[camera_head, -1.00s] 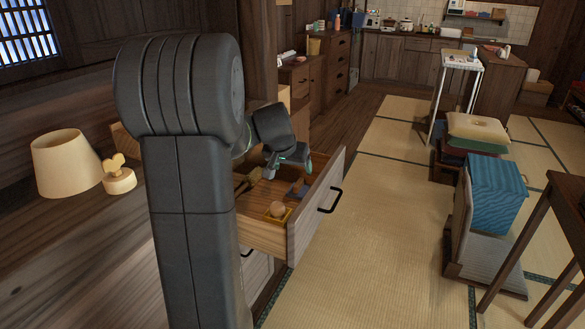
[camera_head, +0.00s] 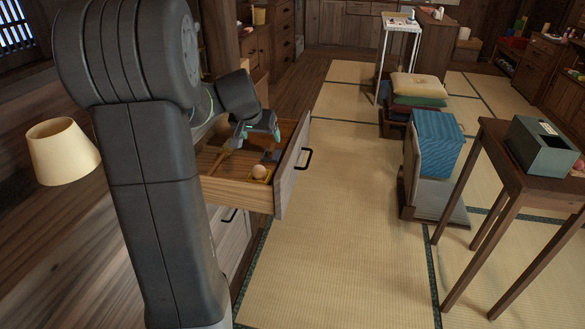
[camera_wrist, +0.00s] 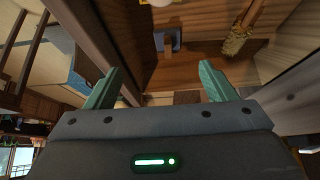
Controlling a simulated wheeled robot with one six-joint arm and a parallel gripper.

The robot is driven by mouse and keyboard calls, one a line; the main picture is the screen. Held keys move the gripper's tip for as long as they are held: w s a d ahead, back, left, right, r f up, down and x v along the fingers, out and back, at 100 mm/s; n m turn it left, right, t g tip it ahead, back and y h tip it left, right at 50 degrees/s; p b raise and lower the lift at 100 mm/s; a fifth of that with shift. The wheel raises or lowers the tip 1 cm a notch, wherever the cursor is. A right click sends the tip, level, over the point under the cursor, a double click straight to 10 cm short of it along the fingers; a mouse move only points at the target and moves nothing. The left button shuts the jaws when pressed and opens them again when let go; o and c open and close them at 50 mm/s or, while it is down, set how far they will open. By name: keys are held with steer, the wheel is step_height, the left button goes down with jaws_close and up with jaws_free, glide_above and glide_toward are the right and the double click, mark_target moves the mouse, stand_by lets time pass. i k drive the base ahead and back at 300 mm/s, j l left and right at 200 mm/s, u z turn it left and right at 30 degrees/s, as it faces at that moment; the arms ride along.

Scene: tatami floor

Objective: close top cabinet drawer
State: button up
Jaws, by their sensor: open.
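The top cabinet drawer (camera_head: 235,192) is pulled out. Its pale front panel (camera_head: 292,170) carries a black bar handle (camera_head: 304,159). My gripper (camera_head: 262,135) is over the far part of the drawer, near the front panel. In the wrist view my gripper (camera_wrist: 158,88) has its two green fingers spread, with nothing between them. The drawer floor (camera_wrist: 205,62), the blue item and the brush-like item (camera_wrist: 238,38) show beyond them.
A lower drawer (camera_head: 230,235) with a handle sits below. A lamp (camera_head: 62,150) stands on the wooden surface at left. Tatami floor (camera_head: 340,220) is clear right of the drawer. A blue cloth-covered stack (camera_head: 435,145) and a table with a grey-green box (camera_head: 541,147) stand farther right.

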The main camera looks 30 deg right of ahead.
mark_target(228, 185)
steer(key=l+z, duration=0.15)
steer(key=z, duration=0.55)
steer(key=i, duration=0.05)
